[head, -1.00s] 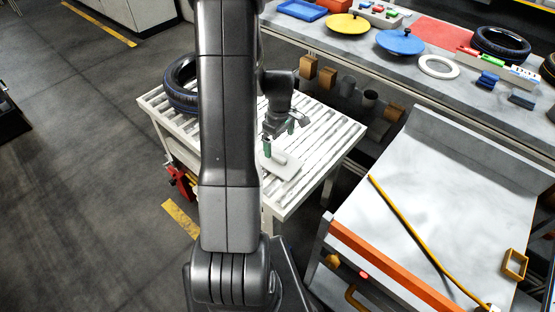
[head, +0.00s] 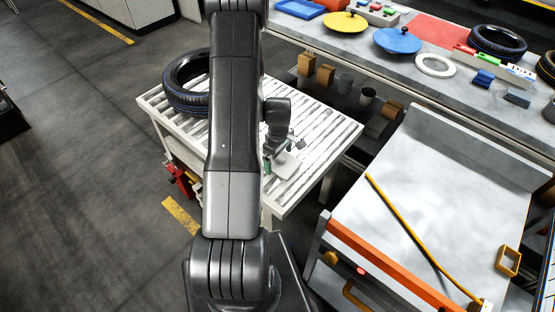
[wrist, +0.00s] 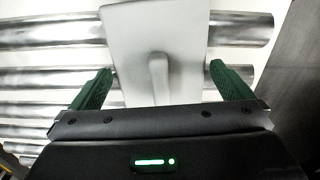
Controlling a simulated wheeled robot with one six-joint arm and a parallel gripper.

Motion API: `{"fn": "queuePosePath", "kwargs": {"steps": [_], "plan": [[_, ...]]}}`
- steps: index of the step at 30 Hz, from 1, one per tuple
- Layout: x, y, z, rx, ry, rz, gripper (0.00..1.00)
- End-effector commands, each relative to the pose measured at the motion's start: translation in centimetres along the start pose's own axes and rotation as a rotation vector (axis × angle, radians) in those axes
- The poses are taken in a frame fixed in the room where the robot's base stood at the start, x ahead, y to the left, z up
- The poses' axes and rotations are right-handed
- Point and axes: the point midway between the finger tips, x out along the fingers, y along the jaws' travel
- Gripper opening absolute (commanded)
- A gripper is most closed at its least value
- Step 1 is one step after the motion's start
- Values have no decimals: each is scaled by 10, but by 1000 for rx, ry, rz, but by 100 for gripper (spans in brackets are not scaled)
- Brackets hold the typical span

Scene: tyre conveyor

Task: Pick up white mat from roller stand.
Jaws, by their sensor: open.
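The white mat (head: 287,166) lies on the roller stand (head: 322,142), near its front right part in the head view. In the wrist view the mat (wrist: 190,35) is a pale flat plate with a raised grip (wrist: 158,75) at its middle, resting across the metal rollers. My gripper (wrist: 158,88) is open, with one green finger on each side of the raised grip and clear space between. In the head view my gripper (head: 283,158) is low at the mat, partly hidden by my arm. I cannot tell whether the fingers touch the mat.
A black tyre (head: 187,85) lies on the stand's left end. A grey-topped cart (head: 440,190) with an orange front edge stands close at right. Behind is a long bench holding a yellow disc (head: 345,22), a blue disc (head: 398,40) and a white ring (head: 436,65).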

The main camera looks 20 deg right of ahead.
Motion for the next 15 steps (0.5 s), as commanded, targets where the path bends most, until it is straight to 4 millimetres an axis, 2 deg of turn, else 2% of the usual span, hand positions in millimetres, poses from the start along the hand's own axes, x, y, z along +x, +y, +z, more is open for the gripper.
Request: {"fn": "queuePosePath", "kwargs": {"steps": [5,10,15], "plan": [[0,0,0,0,0,0,100],[0,0,0,0,0,0,71],[0,0,0,0,0,0,68]]}}
